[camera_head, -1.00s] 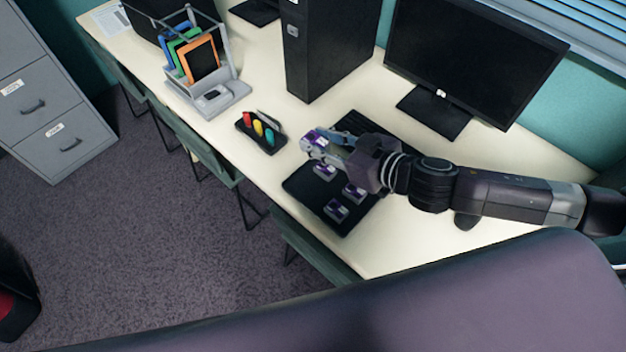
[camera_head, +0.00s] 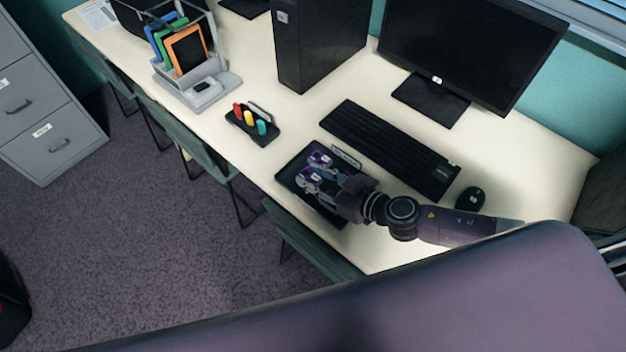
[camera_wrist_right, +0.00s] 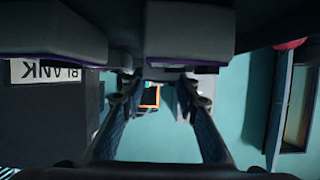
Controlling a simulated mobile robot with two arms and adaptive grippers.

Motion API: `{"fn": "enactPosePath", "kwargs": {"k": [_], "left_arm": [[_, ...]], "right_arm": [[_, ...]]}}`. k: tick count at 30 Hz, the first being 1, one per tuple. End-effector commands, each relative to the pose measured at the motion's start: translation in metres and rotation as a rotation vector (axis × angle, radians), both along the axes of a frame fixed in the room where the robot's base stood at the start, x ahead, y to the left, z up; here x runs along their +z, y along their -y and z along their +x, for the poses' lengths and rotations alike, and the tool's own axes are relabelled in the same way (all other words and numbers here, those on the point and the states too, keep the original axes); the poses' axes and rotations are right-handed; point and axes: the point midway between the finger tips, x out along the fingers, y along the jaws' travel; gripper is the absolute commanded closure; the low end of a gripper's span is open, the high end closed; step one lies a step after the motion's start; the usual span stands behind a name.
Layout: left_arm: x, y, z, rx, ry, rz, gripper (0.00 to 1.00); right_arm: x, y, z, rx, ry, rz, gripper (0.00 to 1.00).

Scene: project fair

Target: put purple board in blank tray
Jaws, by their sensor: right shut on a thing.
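My right gripper (camera_head: 312,180) reaches in from the right, low over the dark tray (camera_head: 290,178) on the desk. It is shut on a purple board (camera_head: 309,174), which shows at its fingertips. Another purple board (camera_head: 320,158) is just beyond it, at the tray's far side. The gripper and wrist hide much of the tray, so other boards there cannot be made out. In the right wrist view, a label reading BLANK (camera_wrist_right: 45,72) shows upside down at the left. Purple-edged dark shapes (camera_wrist_right: 190,45) are close to the camera. My left gripper is not in view.
A keyboard (camera_head: 390,150) and mouse (camera_head: 470,198) lie right of the tray. A small holder (camera_head: 252,128) with red, yellow and teal pieces stands left. A grey rack (camera_head: 200,95), computer tower (camera_head: 318,40) and monitor (camera_head: 470,45) stand behind. Chairs line the front edge.

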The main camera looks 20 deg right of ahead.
Motion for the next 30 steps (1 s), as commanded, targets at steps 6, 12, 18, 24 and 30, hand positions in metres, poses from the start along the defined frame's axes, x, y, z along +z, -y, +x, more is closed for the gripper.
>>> {"fn": "enactPosePath", "kwargs": {"k": [6,12,18,24,30], "left_arm": [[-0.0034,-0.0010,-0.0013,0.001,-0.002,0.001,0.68],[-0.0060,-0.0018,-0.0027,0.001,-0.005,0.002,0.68],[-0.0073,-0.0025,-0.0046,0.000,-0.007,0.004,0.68],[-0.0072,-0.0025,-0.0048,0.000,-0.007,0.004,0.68],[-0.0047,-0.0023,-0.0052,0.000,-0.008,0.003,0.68]], "right_arm": [[-0.0079,0.0000,0.0002,0.000,0.001,0.001,0.94],[-0.0104,-0.0001,0.0001,0.000,0.000,0.000,0.94],[-0.0116,-0.0001,0.0000,0.001,-0.001,0.001,0.65],[-0.0114,0.0001,0.0001,0.000,0.000,0.000,0.65],[-0.0075,0.0033,-0.0037,-0.001,-0.001,-0.002,0.65]]}}
